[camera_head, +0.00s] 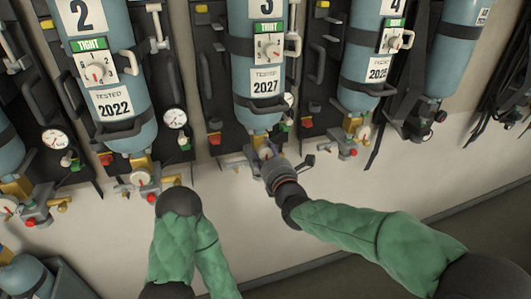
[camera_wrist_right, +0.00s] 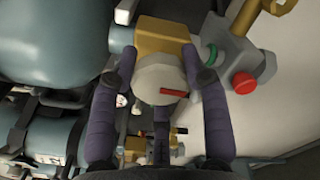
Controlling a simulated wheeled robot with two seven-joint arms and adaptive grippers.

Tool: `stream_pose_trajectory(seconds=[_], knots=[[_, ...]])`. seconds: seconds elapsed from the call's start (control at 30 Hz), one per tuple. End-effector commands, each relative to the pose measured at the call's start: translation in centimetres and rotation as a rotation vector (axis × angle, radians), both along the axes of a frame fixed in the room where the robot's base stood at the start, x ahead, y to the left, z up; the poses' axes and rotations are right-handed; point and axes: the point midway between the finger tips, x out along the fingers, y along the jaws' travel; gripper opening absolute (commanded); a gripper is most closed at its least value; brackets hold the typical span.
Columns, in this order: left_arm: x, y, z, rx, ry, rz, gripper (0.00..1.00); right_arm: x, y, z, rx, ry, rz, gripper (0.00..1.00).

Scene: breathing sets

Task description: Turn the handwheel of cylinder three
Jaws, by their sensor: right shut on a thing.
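Cylinder three (camera_head: 254,100) is blue with a white "3" label and hangs in the middle of the rack in the head view. Its handwheel (camera_head: 265,153) is at the bottom, mostly covered by my right gripper (camera_head: 267,160). In the right wrist view the handwheel (camera_wrist_right: 160,76) is pale and faceted with a red mark, in front of a brass valve block (camera_wrist_right: 163,35). The two purple fingers of my right gripper (camera_wrist_right: 161,62) stand on either side of it, shut on it. My left arm shows at the lower left, but its gripper is not visible.
Cylinder two (camera_head: 112,75) hangs to the left and cylinder four (camera_head: 371,60) to the right, with gauges and hoses between. A red button (camera_wrist_right: 244,83) on a grey fitting sits close to the right finger.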

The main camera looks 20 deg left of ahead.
Motion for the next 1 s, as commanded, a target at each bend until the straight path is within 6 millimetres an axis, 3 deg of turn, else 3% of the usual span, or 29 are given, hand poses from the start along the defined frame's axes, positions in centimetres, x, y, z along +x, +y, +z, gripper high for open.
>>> stream_pose_trajectory(seconds=[0.47,1.0], knots=[[0.0,0.0,-0.9,0.000,0.000,0.000,0.40,-0.2,0.2,-0.7,0.115,0.089,0.005,0.14],[0.0,0.0,-3.3,0.000,0.000,0.000,0.40,-0.2,0.3,-0.7,0.522,0.368,0.008,0.14]])
